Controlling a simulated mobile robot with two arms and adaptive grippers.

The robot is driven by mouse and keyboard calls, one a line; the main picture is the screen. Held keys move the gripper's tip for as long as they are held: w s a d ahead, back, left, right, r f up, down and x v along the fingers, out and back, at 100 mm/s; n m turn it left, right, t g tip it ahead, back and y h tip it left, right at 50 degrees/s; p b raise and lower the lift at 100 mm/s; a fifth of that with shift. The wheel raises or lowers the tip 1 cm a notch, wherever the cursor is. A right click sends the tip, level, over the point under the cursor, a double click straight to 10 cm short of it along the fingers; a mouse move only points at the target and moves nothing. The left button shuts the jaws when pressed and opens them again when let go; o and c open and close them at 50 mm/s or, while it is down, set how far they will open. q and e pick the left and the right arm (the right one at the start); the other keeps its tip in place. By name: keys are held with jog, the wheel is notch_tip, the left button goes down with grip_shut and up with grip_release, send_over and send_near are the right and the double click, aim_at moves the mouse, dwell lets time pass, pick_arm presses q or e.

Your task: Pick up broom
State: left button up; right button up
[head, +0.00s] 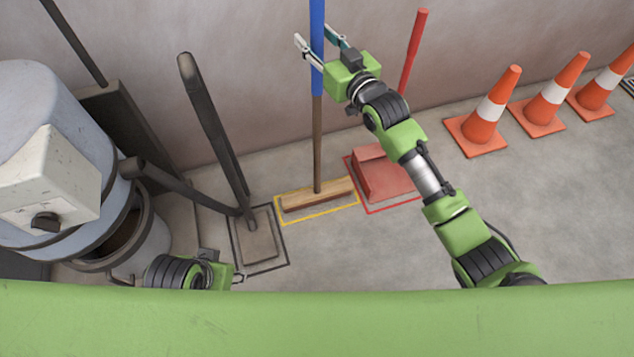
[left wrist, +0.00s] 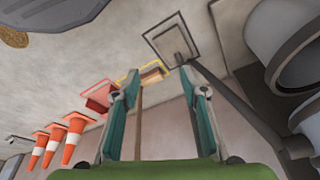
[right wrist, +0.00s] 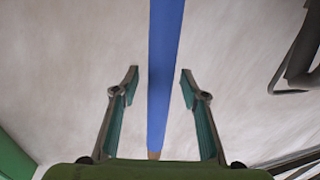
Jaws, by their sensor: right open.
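The broom stands upright against the wall, with a blue upper handle (head: 317,60), a brown lower stick (head: 317,140) and a wooden head (head: 318,194) inside a yellow floor outline. My right gripper (head: 316,37) is open at the blue handle, with one finger on each side. In the right wrist view the blue handle (right wrist: 164,60) runs between the open fingers (right wrist: 159,72), with gaps on both sides. My left gripper (left wrist: 157,85) is open and empty in the left wrist view; in the head view it is low, partly hidden by my green body.
A red dustpan (head: 382,175) with a red handle stands in a red outline right of the broom. A dark long-handled tool (head: 208,115) stands left over a black-outlined square. A grey machine (head: 60,150) fills the left. Orange cones (head: 483,118) line the right wall.

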grip_shut()
jog(key=shift+r, duration=0.15)
pick_arm(q)
jog(key=shift+w, duration=0.1)
pick_arm(e)
jog(key=shift+r, duration=0.15)
